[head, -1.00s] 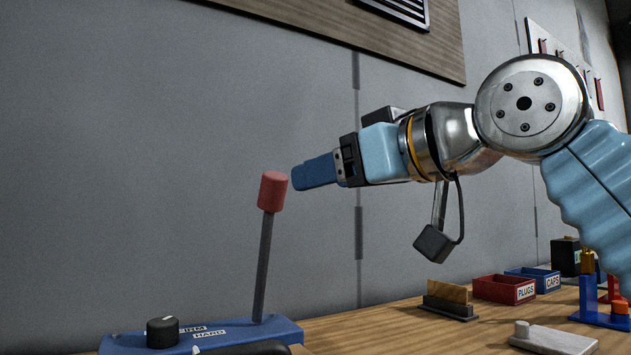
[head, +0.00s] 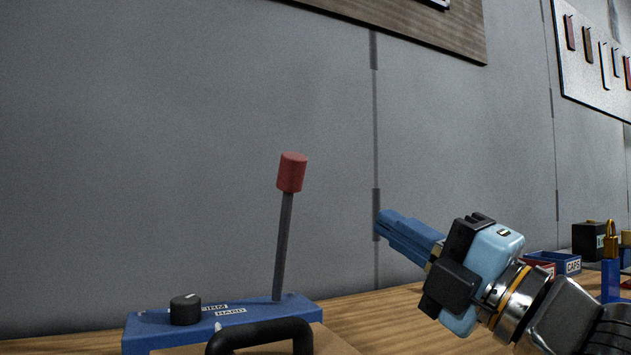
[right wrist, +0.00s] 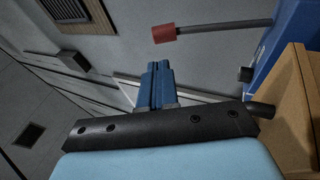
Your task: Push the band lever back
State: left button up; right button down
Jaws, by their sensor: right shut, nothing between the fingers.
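The band lever is a grey rod with a red cylindrical knob (head: 292,172), standing nearly upright with a slight tilt on a blue base (head: 240,318). The base carries a black dial (head: 185,309) and white labels, one reading HARD. In the right wrist view the red knob (right wrist: 164,33) and rod lie sideways near the top, beyond the fingertips. My right gripper (head: 388,220) is shut and empty, to the right of the lever and apart from it. Its blue fingers (right wrist: 157,68) show together in the right wrist view. My left gripper is out of view.
A black handle (head: 260,332) on a wooden-coloured piece stands in front of the blue base. A blue CAPS bin (head: 556,262), a red bin and a brass padlock (head: 611,240) are at the right. A grey wall rises behind. The space between lever and gripper is clear.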

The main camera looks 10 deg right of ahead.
aim_at(300, 173)
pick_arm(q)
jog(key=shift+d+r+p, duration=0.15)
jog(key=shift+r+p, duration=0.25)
pick_arm(e)
jog(key=shift+n, duration=0.3)
jog(key=x, duration=1.3)
jog(key=shift+w+a, duration=0.2)
jog(key=shift+a, duration=0.25)
